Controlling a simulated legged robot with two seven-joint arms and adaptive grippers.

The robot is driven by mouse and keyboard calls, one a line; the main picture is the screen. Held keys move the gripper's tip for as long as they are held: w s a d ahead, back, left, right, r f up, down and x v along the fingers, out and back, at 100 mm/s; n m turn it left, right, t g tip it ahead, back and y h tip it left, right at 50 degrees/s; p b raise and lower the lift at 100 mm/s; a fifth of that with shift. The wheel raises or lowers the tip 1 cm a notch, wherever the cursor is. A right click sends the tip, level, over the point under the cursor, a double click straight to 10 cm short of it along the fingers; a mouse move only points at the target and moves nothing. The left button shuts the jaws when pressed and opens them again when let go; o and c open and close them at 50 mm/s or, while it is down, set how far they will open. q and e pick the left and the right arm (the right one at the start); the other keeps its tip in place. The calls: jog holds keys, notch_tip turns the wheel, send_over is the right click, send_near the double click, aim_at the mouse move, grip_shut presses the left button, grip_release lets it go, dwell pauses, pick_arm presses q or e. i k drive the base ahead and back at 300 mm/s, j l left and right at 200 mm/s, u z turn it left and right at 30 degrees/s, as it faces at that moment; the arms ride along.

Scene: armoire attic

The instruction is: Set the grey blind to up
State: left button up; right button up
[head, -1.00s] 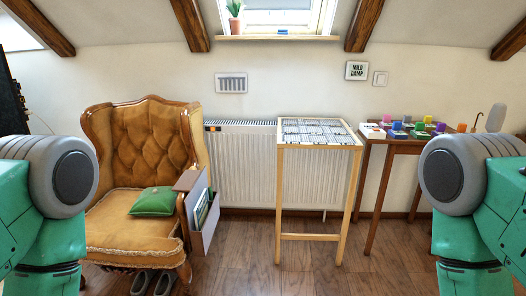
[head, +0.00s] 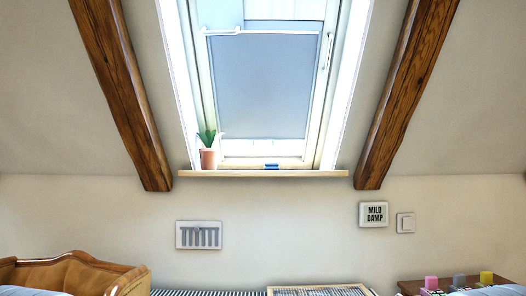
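The grey blind (head: 268,85) hangs in the sloping roof window (head: 330,60) at the top middle of the head view. It covers most of the visible pane. Its lower edge is a little above the bottom of the frame, with a narrow bright strip below it. A thin white bar (head: 262,32) crosses near its upper end. The top of the window is cut off by the picture edge. Neither of my grippers is in view.
A potted plant (head: 208,158) and a small blue item (head: 271,166) are on the wooden sill (head: 262,173) below the window. Dark beams (head: 122,95) and (head: 408,90) flank it. The armchair (head: 75,272) and low tables are at the bottom edge.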

aim_at(254, 140)
jog(key=i, duration=1)
